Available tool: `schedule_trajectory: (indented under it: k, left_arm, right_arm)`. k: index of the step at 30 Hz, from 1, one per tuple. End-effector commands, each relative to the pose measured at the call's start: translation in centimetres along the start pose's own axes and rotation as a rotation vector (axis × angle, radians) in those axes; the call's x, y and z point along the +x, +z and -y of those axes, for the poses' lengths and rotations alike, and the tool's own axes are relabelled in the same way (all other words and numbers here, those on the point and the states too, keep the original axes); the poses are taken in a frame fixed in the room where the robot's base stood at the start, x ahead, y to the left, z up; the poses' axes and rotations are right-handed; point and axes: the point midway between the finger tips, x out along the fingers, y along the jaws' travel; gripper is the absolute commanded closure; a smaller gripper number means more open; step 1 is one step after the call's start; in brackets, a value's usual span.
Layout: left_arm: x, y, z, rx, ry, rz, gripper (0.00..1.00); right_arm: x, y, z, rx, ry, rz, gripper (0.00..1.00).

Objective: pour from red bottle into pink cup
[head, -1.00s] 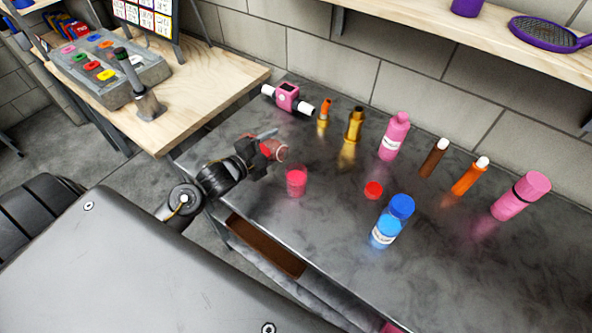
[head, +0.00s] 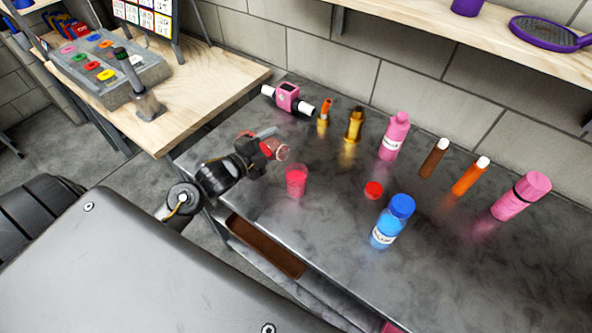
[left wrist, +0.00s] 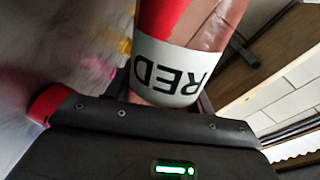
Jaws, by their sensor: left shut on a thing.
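My left gripper (head: 262,150) is shut on the red bottle (head: 275,148) and holds it tilted above the table, its open end pointing right. In the left wrist view, the bottle's white label (left wrist: 172,72) reads RED upside down, with red liquid slanting across the part above it. The pink cup (head: 296,181) stands upright on the table just below and right of the bottle's mouth. The cup looks red-pink inside; I cannot tell its fill level. No stream shows clearly between them. A red cap (head: 373,190) lies on the table. My right gripper is not in view.
A blue bottle (head: 392,222) stands right of the cup. Several bottles, including a pink one (head: 394,137), and a pink device (head: 287,97) line the back of the grey table (head: 330,245). A wooden desk (head: 190,90) adjoins at left.

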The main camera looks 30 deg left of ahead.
Motion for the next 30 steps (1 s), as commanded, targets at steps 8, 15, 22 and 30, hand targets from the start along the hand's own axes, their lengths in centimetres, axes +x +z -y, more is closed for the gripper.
schedule_trajectory:
  k: [8,15,22,30]
  left_arm:
    - [0.0,-0.18,0.18,0.016,-0.001,0.003,0.78]
    - [-0.01,-0.28,0.26,0.031,-0.001,0.005,0.78]
    - [-0.04,-0.32,0.36,0.044,-0.001,0.007,0.78]
    - [-0.04,-0.52,0.45,0.06,-0.001,0.009,0.78]
  right_arm:
    - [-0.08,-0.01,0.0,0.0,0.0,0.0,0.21]
    - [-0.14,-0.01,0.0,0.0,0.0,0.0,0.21]
    - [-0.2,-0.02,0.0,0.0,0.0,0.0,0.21]
    - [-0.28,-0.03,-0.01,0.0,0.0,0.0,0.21]
